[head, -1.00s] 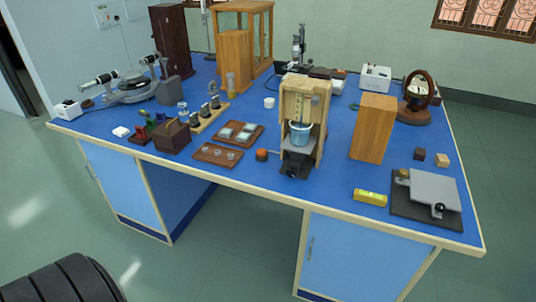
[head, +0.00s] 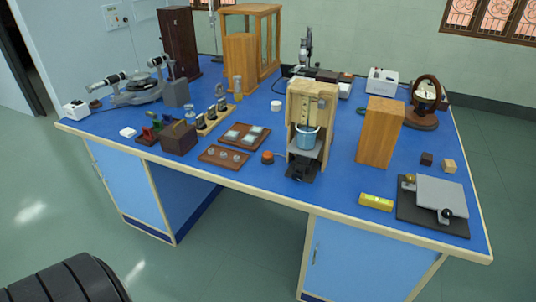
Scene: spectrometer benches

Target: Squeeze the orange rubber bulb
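A small orange-red rounded thing (head: 268,157), the only one here that looks like the orange rubber bulb, is near the front edge of the blue bench top (head: 250,183). It stands just left of a wooden frame (head: 291,135) that holds a blue-grey beaker (head: 307,137). It is small in the picture, so its exact shape is hard to tell. Nothing touches it that I can see. Neither of my grippers shows in the head view.
Left of it lie two brown trays with small pieces (head: 222,157) (head: 244,135). A wooden block (head: 380,132) stands right of the frame. A yellow level (head: 376,202) and a grey plate device (head: 440,195) are at the front right. Bare blue surface lies between the block and the level.

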